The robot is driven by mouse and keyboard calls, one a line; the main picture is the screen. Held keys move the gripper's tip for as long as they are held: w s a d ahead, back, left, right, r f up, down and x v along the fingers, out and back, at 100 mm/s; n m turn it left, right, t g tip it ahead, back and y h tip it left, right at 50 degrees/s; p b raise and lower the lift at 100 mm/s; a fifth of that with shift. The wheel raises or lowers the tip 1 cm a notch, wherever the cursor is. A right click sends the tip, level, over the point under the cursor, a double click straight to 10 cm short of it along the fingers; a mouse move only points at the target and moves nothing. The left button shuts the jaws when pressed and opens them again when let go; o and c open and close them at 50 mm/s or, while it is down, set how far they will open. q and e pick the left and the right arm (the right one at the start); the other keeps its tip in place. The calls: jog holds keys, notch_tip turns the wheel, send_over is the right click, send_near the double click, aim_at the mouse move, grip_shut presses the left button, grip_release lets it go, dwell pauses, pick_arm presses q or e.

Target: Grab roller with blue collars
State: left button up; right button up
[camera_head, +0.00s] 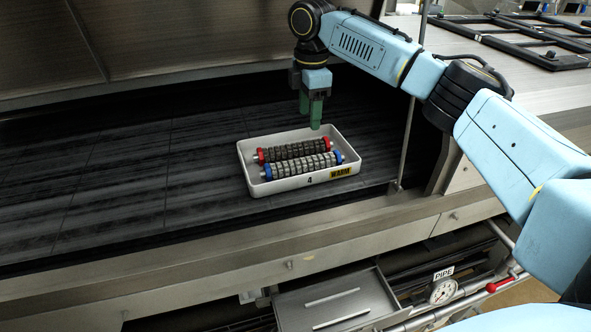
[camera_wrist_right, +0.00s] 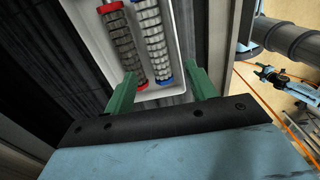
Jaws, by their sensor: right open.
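The roller with blue collars (camera_head: 300,167) lies in a white tray (camera_head: 288,184), along the tray's near side in the head view. A roller with red collars (camera_head: 294,150) lies beside it, behind. Both lie roughly parallel. My right gripper (camera_head: 311,112) has green fingers and is open above the tray's back edge. In the right wrist view its fingers (camera_wrist_right: 163,94) are spread, with the blue-collared roller (camera_wrist_right: 153,40) and the red-collared roller (camera_wrist_right: 123,42) beyond them. The fingers touch neither roller. My left gripper is not in view.
The tray stands on a dark slatted bed (camera_head: 150,170) under a metal hood (camera_head: 140,40). A thin upright rod (camera_head: 406,140) stands right of the tray. A metal ledge (camera_head: 250,243) runs along the front. The bed left of the tray is clear.

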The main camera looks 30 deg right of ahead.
notch_tip(320, 180, down, 2)
jog(key=w, duration=0.2)
jog(key=b, duration=0.1)
send_over(303, 159)
jog(key=f, duration=0.7)
jog(key=shift+s+d, duration=0.1)
jog(key=shift+d, duration=0.15)
jog(key=shift+f, duration=0.55)
jog(key=f, duration=0.5)
jog(key=shift+a, duration=0.25)
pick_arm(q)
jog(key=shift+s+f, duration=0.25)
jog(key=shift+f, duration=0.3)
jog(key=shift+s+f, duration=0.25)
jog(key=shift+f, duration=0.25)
pick_arm(e)
jog(key=c, duration=1)
